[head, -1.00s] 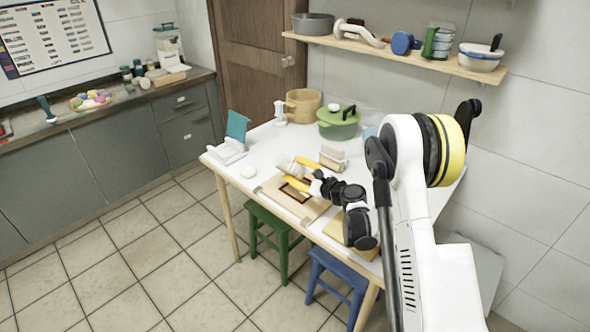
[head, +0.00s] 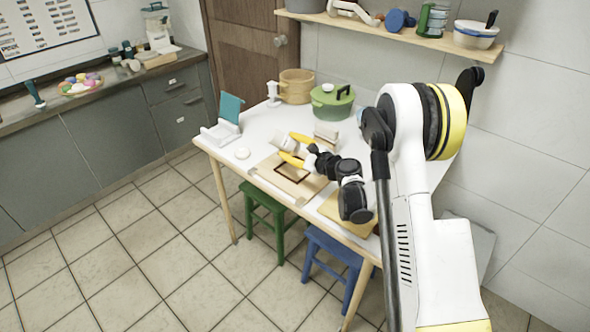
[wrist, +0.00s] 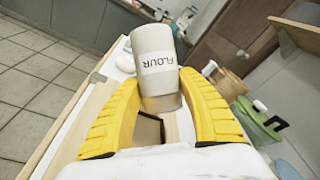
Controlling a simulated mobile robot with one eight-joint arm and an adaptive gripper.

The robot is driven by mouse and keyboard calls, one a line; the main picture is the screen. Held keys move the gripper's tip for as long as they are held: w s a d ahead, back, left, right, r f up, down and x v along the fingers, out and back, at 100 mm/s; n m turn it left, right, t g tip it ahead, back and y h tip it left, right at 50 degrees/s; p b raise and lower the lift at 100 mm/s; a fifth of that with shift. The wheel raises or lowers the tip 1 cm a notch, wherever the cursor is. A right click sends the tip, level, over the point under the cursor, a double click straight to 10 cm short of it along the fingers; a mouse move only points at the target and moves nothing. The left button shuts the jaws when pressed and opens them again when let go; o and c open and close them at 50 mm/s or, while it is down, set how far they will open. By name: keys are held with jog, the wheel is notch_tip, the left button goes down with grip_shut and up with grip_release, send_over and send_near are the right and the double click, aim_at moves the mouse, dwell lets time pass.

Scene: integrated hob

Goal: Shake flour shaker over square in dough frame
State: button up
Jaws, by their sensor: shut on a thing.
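My gripper (head: 292,147) has its yellow fingers closed around the flour shaker (head: 281,143). The shaker is a pale cylinder. In the wrist view the shaker (wrist: 155,58) shows a FLOUR label that reads upside down, and it sits between the fingertips (wrist: 161,84). It is held tilted above the table. The dark brown dough frame (head: 278,176) lies on a wooden board (head: 262,170) just below and beside the gripper. Part of the frame is hidden by the gripper. A corner of the frame (wrist: 150,118) shows between the fingers. I cannot make out flour on the square inside it.
A green pot (head: 332,106) and wooden tub (head: 296,88) stand at the back of the white table (head: 256,128). A teal-and-white stand (head: 225,120) and a small white round thing (head: 242,153) are at the left. Green (head: 262,205) and blue (head: 330,255) stools are in front.

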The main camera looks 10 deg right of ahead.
notch_tip(320, 180, down, 4)
jog(key=shift+r, duration=0.1)
jog(key=shift+w, duration=0.15)
jog(key=shift+r, duration=0.1)
notch_tip(320, 180, up, 4)
jog(key=shift+f, duration=0.1)
jog(key=shift+s, duration=0.3)
jog(key=shift+w+f, duration=0.15)
jog(key=shift+w, duration=0.05)
jog(key=shift+s, duration=0.1)
